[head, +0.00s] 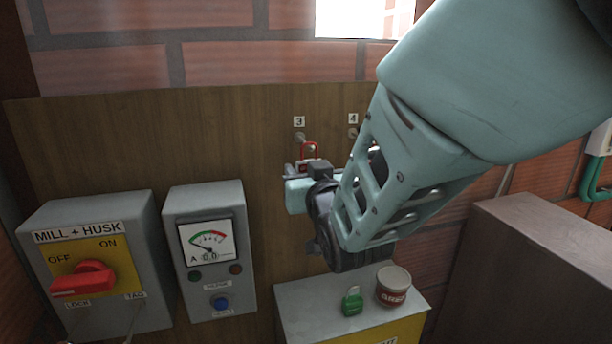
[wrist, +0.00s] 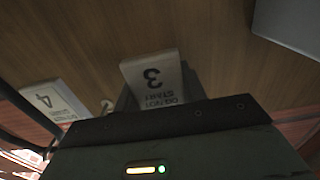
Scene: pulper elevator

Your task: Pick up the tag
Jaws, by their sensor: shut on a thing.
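The tag (wrist: 152,78) is a white plate marked "3" and "DO NOT START". It appears upside down in the wrist view, against the wooden board. My gripper (wrist: 157,98) is shut on this tag, with the dark finger parts showing behind and beside it. In the head view my gripper (head: 302,172) is at the board just below the label 3 (head: 299,121). The tag cannot be made out there. A red padlock (head: 310,152) shows right at the gripper, partly hidden by it.
A second white tag marked 4 (wrist: 52,103) hangs close by. Below the gripper, a grey box (head: 320,297) bears a green padlock (head: 352,302) and a tin (head: 393,287). A meter box (head: 210,202) and a MILL + HUSK switch box (head: 130,210) stand at left.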

